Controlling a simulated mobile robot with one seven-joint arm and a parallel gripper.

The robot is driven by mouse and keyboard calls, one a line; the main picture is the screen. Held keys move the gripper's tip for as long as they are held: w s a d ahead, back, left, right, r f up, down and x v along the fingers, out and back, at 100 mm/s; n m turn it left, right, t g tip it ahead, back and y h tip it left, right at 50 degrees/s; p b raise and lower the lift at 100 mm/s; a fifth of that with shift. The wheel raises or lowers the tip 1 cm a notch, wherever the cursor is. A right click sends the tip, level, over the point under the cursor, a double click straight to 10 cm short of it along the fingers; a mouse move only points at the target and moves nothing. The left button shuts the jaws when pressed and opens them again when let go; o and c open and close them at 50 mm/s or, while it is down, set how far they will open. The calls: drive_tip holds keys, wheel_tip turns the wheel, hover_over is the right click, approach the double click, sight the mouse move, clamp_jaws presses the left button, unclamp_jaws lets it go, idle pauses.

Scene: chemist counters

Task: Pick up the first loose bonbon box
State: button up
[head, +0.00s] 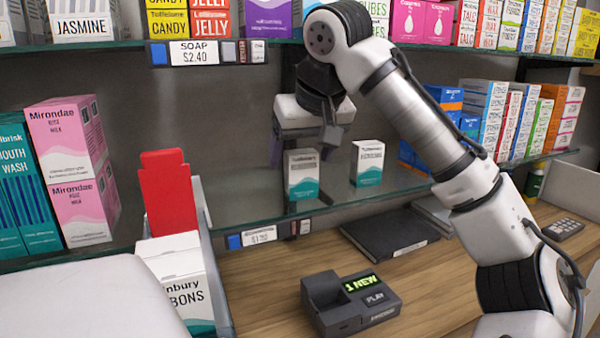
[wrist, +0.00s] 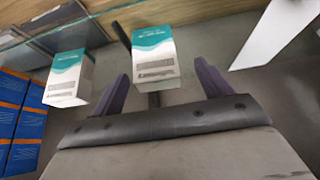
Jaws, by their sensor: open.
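Two loose small white boxes with teal bands stand upright on the glass shelf. The nearer box (head: 302,175) is below my gripper (head: 303,146); the other box (head: 367,163) stands to its right. Their print is too small to read surely. In the wrist view, my gripper (wrist: 165,85) is open, with one dark purple finger to each side of the nearer box (wrist: 154,58). Its fingers appear apart from that box, with nothing held. The other box (wrist: 70,78) is outside the left finger. A similar box lettered "BONS" (head: 183,278) sits in a tray at lower left.
The glass shelf (head: 240,207) has free room around the loose boxes. A red upright panel (head: 167,190) stands at the tray. Pink and teal cartons fill the left; stacked cartons (head: 483,115) fill the right. A shelf with goods runs overhead. A pay terminal (head: 350,302) sits on the counter.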

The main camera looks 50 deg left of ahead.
sight(299, 170)
drive_tip(key=x, duration=0.5)
drive_tip(key=shift+w+p, duration=0.25)
drive_tip(key=shift+p, duration=0.15)
drive_tip(key=shift+c, duration=0.5)
drive_tip(key=c, duration=1)
